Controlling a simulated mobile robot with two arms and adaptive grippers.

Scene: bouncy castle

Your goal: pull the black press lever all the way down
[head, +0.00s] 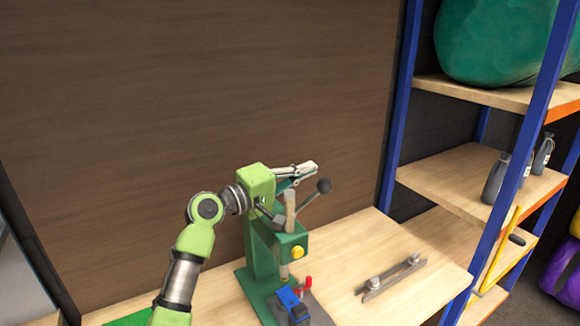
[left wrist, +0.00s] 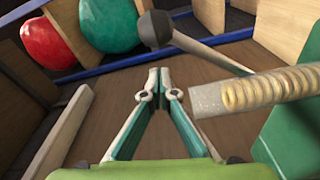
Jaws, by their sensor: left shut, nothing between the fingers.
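The green press (head: 258,262) stands on the wooden bench. Its lever ends in a black ball knob (head: 324,185), and the rod slopes up to the right from the press head. In the left wrist view the knob (left wrist: 155,28) lies beyond the fingertips, with the rod running right behind the press's ribbed tan cylinder (left wrist: 260,90). My left gripper (head: 310,168) is shut and empty, above and slightly left of the knob in the head view. Its fingertips (left wrist: 159,76) meet in the wrist view and look apart from the knob. My right gripper is not in view.
A metal bar with two knobs (head: 390,279) lies on the bench right of the press. A blue block and red-handled part (head: 294,301) sit at the press base. Blue-posted shelves (head: 480,184) with dark bottles stand at the right. A brown panel (head: 200,100) rises behind.

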